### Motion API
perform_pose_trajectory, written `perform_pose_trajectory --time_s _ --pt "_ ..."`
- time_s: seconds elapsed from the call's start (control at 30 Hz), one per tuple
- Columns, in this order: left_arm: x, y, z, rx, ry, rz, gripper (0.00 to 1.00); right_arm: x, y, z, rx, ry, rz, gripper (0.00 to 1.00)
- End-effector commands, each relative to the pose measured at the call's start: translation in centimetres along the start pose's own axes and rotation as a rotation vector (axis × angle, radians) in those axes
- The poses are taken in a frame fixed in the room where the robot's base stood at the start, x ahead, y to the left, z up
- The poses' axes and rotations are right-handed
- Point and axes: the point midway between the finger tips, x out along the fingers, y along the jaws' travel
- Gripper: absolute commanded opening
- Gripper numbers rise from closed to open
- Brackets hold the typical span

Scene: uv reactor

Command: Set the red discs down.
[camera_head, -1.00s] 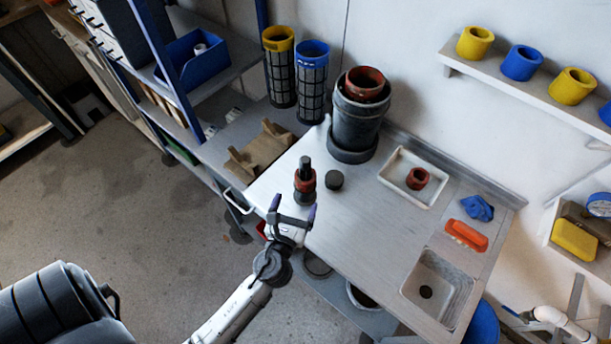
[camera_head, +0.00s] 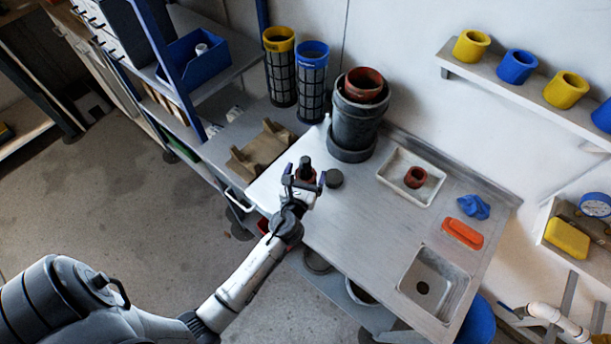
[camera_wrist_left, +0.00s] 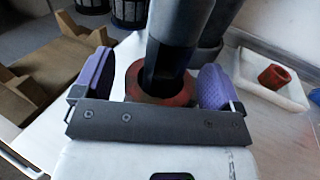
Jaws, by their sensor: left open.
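A dark post (camera_head: 306,162) stands on the counter with a red disc (camera_head: 305,174) around it; lower parts are hidden behind my gripper. My left gripper (camera_head: 305,180) is open, with one finger on each side of the post. In the left wrist view the purple finger pads (camera_wrist_left: 155,82) flank the red disc (camera_wrist_left: 140,85), with a gap visible at least on the right side. Another red ring (camera_head: 415,177) lies in the white tray (camera_head: 392,188), and a larger red ring (camera_head: 364,82) sits atop the dark grey vessel (camera_head: 355,122). My right gripper is not in view.
A small black disc (camera_head: 333,178) lies just right of the post. A brown cradle (camera_head: 262,148) and mesh cylinders (camera_head: 311,88) stand at the back left. A blue cloth (camera_head: 474,207), orange brush (camera_head: 462,234) and sink (camera_head: 433,280) are at the right. The middle counter is clear.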

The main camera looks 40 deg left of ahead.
Motion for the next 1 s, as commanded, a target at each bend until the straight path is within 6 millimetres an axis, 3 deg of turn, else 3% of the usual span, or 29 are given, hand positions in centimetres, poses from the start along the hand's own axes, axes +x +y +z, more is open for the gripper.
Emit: perform_pose_trajectory --time_s 0.23,0.83,1.0 --pt "0.09 0.0 -0.04 0.0 0.001 0.0 0.91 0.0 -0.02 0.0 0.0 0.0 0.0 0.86" --pt "0.06 -0.02 -0.01 -0.001 0.0 0.0 0.34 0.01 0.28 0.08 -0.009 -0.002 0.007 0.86" --pt "0.06 -0.02 0.02 -0.001 0.0 0.0 0.33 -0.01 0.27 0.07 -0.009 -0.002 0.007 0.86"
